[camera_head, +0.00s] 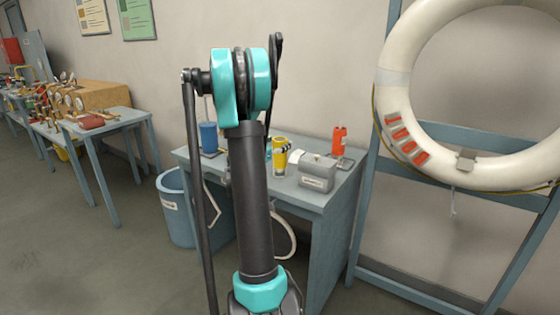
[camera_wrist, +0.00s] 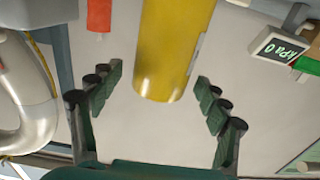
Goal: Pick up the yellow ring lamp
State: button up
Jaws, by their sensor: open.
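A yellow cylinder, which I take to be the yellow ring lamp (camera_head: 278,146), stands on the blue-grey table just right of my arm in the head view. In the wrist view the yellow lamp (camera_wrist: 174,50) is a smooth upright-looking cylinder at the top middle, its near end close to the fingertips. My gripper (camera_wrist: 160,90) is open, with one dark ribbed finger on each side and a gap to the lamp on both sides. In the head view my arm hides most of the gripper.
A grey box (camera_head: 316,172) and an orange-red object (camera_head: 339,139) stand right of the lamp. A blue cup (camera_head: 208,136) is at left. A kPa gauge (camera_wrist: 281,45) shows in the wrist view. A white lifebuoy (camera_head: 392,80) hangs on a frame at right.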

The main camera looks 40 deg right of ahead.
jog(key=shift+x, duration=0.8)
jog(key=shift+a, duration=0.1)
grip_shut()
